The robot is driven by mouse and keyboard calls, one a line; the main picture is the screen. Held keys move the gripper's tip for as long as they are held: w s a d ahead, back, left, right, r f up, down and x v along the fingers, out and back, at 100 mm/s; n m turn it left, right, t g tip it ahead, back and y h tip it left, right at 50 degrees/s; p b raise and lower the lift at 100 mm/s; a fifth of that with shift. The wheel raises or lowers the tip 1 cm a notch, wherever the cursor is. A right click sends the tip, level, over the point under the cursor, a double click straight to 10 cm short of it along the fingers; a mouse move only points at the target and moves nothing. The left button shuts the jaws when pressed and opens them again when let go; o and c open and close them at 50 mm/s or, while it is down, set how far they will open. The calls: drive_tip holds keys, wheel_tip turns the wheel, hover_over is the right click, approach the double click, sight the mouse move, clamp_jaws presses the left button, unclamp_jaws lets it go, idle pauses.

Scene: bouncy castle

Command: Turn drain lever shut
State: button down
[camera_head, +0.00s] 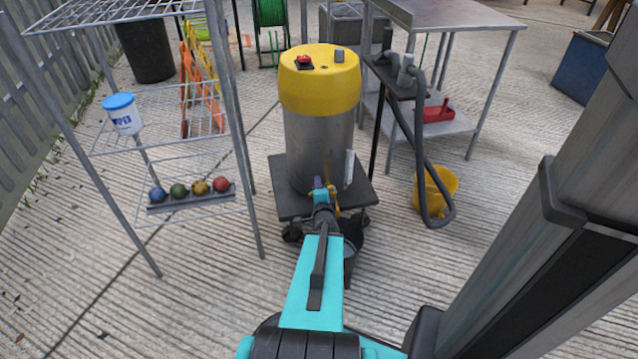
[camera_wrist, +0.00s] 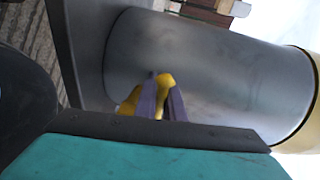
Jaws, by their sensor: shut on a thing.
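The steel drum (camera_head: 318,140) with a yellow top stands upright on a dark wheeled base. My gripper (camera_head: 324,186) is at the drum's lower front side. In the wrist view my gripper (camera_wrist: 162,92) has its purple fingers closed on the yellow drain lever (camera_wrist: 165,79), close against the drum wall (camera_wrist: 200,65). More yellow shows to the left of the fingers. In the head view only a bit of the yellow lever (camera_head: 333,189) shows beside the fingers. The valve body is mostly hidden, so the lever's exact angle cannot be told.
A dark bucket (camera_head: 349,262) stands below the drain, partly behind my arm. A wire rack (camera_head: 190,150) with colored balls stands left. A steel table (camera_head: 450,18), a hose (camera_head: 425,165) and a yellow bucket (camera_head: 446,185) are at right.

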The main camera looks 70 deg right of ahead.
drive_tip(key=shift+s, duration=0.15)
idle(0.3)
drive_tip(key=c, duration=2.1)
unclamp_jaws()
drive_tip(key=shift+a, duration=0.1)
drive_tip(key=shift+p+v, duration=5.85)
drive_tip(key=shift+p, duration=1.2)
drive_tip(key=shift+a, duration=0.1)
drive_tip(key=shift+c, duration=0.4)
